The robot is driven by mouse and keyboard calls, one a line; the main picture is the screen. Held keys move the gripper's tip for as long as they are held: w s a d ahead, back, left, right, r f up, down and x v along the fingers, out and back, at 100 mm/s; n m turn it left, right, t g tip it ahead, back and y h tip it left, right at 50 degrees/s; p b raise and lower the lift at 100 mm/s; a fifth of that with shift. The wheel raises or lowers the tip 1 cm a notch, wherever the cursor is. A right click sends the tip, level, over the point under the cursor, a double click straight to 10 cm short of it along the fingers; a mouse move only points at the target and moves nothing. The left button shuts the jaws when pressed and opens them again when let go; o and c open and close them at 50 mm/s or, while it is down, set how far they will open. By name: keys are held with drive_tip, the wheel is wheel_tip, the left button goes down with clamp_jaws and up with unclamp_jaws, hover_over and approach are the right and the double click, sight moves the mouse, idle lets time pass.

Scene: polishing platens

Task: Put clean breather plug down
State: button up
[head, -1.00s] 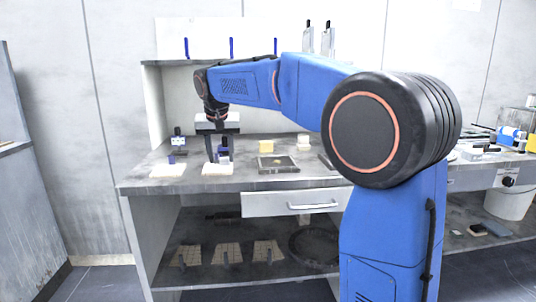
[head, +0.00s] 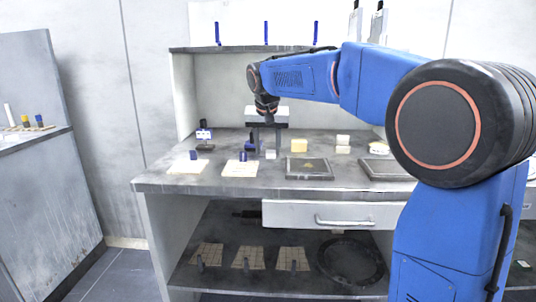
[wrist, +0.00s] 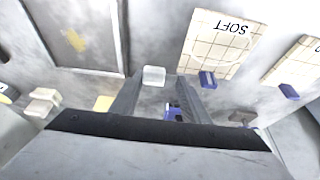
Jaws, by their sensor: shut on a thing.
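My gripper (head: 269,152) holds a small pale block (head: 271,155), which I take to be the breather plug, between its two fingertips. The block also shows between the fingers (wrist: 158,78) in the wrist view (wrist: 153,76). The gripper points down over the bench, just right of the white SOFT mat (head: 238,172) and left of the dark framed plate (head: 311,174). The block looks low over the bench; I cannot tell whether it touches. A blue piece (wrist: 208,79) sits at the SOFT mat's edge.
A second mat (head: 185,171) with a blue piece (head: 194,155) lies left. A yellow block (head: 299,146) and stacked pale blocks (head: 343,144) stand to the right. A small stand (head: 204,140) is behind the mats. Bare bench (head: 270,180) lies in front of the gripper.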

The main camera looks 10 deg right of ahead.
sight(268, 154)
drive_tip(key=shift+f, duration=1.1)
drive_tip(key=o, duration=1)
drive_tip(key=shift+f, duration=0.1)
